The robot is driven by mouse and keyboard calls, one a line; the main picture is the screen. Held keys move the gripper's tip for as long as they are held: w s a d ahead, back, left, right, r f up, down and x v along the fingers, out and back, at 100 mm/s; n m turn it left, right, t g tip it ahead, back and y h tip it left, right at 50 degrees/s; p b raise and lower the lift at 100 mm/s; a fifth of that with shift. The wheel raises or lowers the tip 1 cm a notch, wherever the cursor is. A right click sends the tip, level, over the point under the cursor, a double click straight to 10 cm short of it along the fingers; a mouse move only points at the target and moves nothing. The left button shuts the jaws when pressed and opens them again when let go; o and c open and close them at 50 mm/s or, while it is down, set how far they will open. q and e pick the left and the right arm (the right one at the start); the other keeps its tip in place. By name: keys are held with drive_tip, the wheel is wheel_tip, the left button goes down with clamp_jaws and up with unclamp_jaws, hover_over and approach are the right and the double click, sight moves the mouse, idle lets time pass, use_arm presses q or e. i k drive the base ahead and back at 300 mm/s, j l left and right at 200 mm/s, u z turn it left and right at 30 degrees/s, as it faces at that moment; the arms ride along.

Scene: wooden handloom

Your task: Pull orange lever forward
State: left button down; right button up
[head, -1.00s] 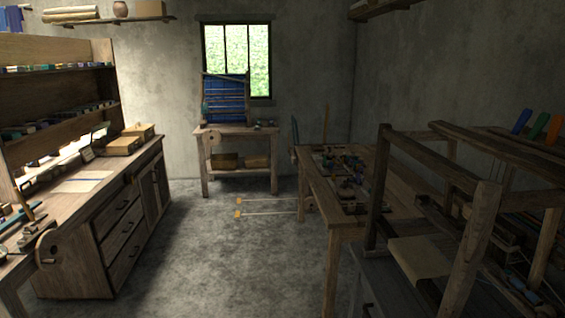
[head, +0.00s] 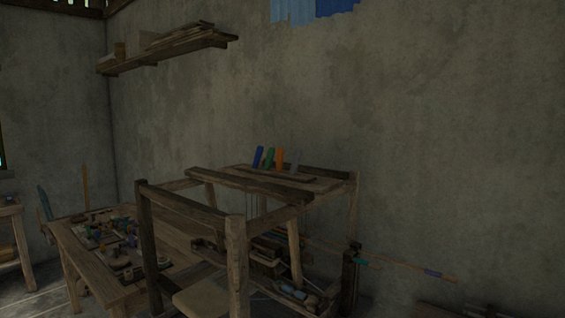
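The orange lever (head: 279,157) stands on top of the wooden handloom (head: 236,250), near its back right. A green lever (head: 269,157) and a blue lever (head: 258,157) stand to its left, and a grey lever (head: 296,161) to its right. The orange lever looks close to upright. The blue one leans slightly. Neither of my grippers shows in the head view.
A wooden table (head: 92,268) with several small items stands left of the loom. A wall shelf (head: 170,48) hangs above. A thin rod (head: 405,265) sticks out right of the loom. A blue cloth (head: 305,10) hangs high on the wall.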

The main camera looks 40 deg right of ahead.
sight(280, 151)
drive_tip(key=i+j+z, duration=0.1)
drive_tip(key=z, duration=0.25)
drive_tip(key=i+j+z, duration=0.1)
drive_tip(key=z, duration=0.2)
drive_tip(key=i+j+z, duration=0.15)
drive_tip(key=z, duration=0.2)
drive_tip(key=i+j+z, duration=0.15)
drive_tip(key=j, duration=0.25)
drive_tip(key=i+j+z, duration=0.1)
drive_tip(key=j, duration=0.3)
drive_tip(key=i+j+z, duration=0.15)
drive_tip(key=j, duration=0.25)
drive_tip(key=i+j+z, duration=0.1)
drive_tip(key=i+j, duration=0.15)
drive_tip(key=j, duration=0.2)
drive_tip(key=i+j+z, duration=0.15)
drive_tip(key=j, duration=0.3)
drive_tip(key=j+z, duration=0.1)
drive_tip(key=j, duration=0.35)
